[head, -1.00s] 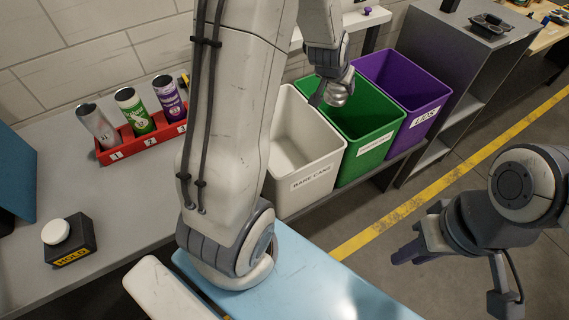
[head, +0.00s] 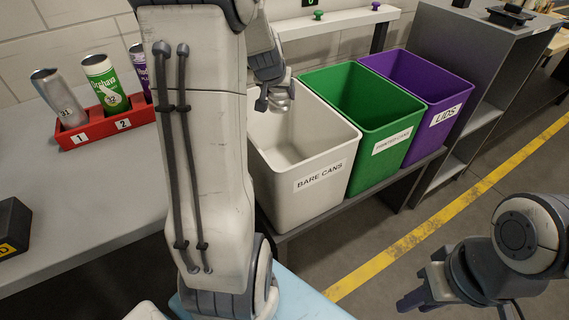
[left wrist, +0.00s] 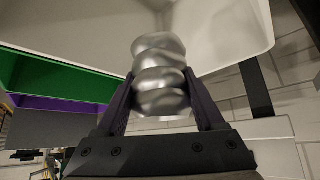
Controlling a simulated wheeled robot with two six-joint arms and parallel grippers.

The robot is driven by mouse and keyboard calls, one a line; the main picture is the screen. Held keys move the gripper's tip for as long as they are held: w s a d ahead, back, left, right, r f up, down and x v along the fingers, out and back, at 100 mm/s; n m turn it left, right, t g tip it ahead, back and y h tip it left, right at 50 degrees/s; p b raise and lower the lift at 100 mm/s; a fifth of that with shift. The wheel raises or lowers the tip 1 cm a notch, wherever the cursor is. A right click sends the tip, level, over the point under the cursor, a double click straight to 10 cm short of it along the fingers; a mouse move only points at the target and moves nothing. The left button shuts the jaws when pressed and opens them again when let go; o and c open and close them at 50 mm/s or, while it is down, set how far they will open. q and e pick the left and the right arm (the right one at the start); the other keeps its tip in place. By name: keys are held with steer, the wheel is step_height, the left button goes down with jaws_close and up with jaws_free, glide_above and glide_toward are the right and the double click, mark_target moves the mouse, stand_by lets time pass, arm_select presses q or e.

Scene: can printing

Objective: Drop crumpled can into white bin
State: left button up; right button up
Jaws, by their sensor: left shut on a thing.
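The crumpled can (head: 280,95) is bare silver metal with a wavy, crushed body. My left gripper (head: 267,100) is shut on it, up by the back rim of the white bin (head: 315,195) labelled BARE CANS. In the left wrist view the can (left wrist: 160,72) stands between the two dark fingers of the gripper (left wrist: 162,95), with the white bin's wall (left wrist: 90,30) behind it. My left arm hides the bin's left part in the head view. My right gripper (head: 428,288) is empty with fingers apart, over the floor at the lower right.
A green bin (head: 345,95) and a purple bin (head: 425,85) labelled LIDS stand to the right of the white bin. A red rack (head: 100,125) with several numbered cans is on the grey table at left. A grey shelf unit (head: 470,60) stands at right.

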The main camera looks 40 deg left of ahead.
mark_target(278, 107)
arm_select(q)
step_height(278, 107, down, 5)
steer(key=b, duration=0.4)
steer(key=shift+f, duration=0.2)
steer(key=o, duration=1.3)
steer(key=shift+r, duration=0.1)
steer(key=p+v, duration=0.2)
steer(key=v, duration=0.7)
steer(key=shift+r, duration=0.1)
steer(key=shift+s+d+r+p, duration=0.2)
steer(key=shift+s+r+p, duration=0.15)
steer(key=shift+s+r, duration=0.05)
